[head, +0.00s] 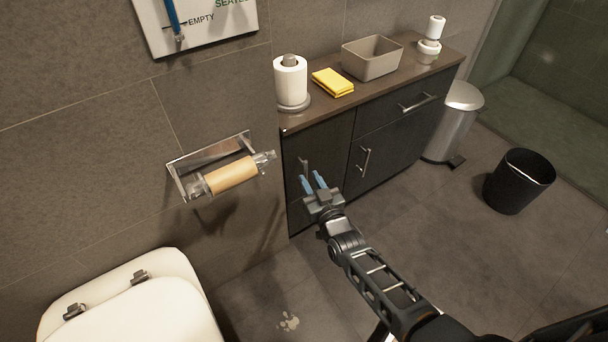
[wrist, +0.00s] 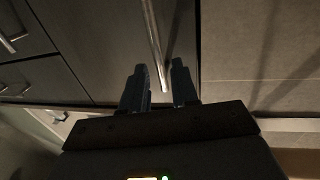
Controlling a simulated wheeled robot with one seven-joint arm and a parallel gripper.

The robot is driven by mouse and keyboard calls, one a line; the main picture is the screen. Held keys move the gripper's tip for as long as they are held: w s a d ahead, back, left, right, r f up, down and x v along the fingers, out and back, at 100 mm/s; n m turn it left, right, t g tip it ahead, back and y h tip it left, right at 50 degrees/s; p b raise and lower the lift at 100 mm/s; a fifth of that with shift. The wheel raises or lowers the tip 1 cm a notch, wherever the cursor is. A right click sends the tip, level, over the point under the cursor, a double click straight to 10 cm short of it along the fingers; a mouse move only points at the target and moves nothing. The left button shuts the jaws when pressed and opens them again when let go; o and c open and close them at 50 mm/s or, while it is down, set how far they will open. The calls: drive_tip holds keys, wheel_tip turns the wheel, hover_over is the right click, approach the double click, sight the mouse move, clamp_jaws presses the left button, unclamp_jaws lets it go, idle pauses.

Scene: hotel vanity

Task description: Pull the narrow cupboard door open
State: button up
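The narrow cupboard door (head: 325,140) is the dark left-hand front of the vanity cabinet and looks closed. Its slim metal handle (head: 304,165) is upright near the door's left edge, just past my fingertips. My gripper (head: 313,180) is in front of this door, with its two blue-tipped fingers apart. In the wrist view the handle (wrist: 154,40) runs down between the two fingers of my gripper (wrist: 160,72). Gaps show between the handle and both fingers, and its near end lies between them. I cannot tell how deep the fingers reach around it.
A wider door with its own handle (head: 365,160) and a drawer (head: 400,107) adjoin on the right. A paper roll (head: 291,82), yellow cloth (head: 333,82) and bin-like box (head: 372,58) stand on top. The toilet (head: 140,305) and roll holder (head: 220,165) are left.

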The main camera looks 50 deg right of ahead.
sight(306, 173)
drive_tip(key=shift+b+x, duration=0.3)
drive_tip(key=shift+x, duration=1.7)
drive_tip(key=shift+c, duration=0.3)
clamp_jaws()
